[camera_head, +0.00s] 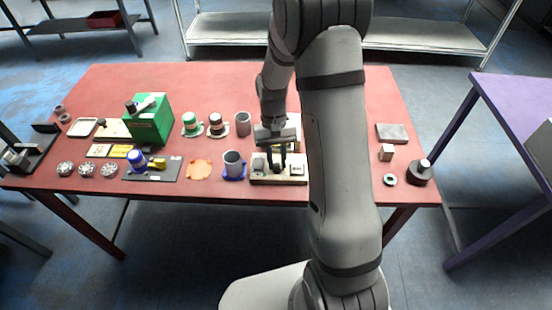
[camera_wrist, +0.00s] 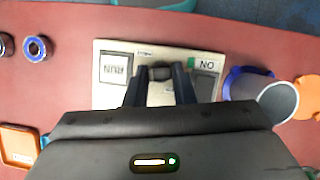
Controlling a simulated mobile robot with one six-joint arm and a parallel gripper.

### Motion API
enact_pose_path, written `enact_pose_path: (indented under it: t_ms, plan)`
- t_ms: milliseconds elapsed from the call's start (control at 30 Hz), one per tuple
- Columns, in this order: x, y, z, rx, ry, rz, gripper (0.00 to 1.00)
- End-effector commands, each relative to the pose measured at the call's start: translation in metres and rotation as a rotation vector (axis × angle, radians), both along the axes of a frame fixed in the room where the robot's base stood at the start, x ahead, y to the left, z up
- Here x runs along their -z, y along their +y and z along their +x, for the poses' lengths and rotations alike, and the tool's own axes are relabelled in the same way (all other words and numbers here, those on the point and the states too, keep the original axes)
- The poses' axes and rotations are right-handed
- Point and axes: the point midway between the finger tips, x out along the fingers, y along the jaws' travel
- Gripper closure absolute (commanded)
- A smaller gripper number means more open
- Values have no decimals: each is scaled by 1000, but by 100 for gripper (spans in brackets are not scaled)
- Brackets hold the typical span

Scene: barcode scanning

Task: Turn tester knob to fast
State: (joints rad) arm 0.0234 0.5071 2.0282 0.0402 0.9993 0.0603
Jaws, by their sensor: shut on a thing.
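The tester (camera_head: 259,179) is a pale panel box near the front middle of the red table. In the wrist view its panel (camera_wrist: 103,95) appears upside down, with a RUN label (camera_wrist: 116,67) at left and an ON label (camera_wrist: 206,64) with a green mark at right. A dark knob (camera_wrist: 160,72) is in the middle of the panel. My gripper (camera_head: 277,160) reaches down onto the panel from above. Its two dark fingers (camera_wrist: 160,85) are shut on the knob. The fingers hide part of the dial markings, and the knob's setting cannot be read.
A grey cup (camera_head: 234,162) on a blue base is close beside the tester, left in the head view. An orange flat piece (camera_head: 198,170) lies further left. A green box (camera_head: 150,121) stands at the left. A ring (camera_head: 390,179) and a dark round piece (camera_head: 419,174) are right of my arm.

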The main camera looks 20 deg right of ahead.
Motion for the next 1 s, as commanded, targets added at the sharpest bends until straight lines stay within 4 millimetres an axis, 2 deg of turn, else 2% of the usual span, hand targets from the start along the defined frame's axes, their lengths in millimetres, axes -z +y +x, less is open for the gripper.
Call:
enact_pose_path:
  t_ms: [400,967,1000]
  plan:
    - [-1,-1,1,192,-6,0,100]
    - [-1,-2,1,218,-6,0,100]
    - [-1,-2,1,218,-6,0,75]
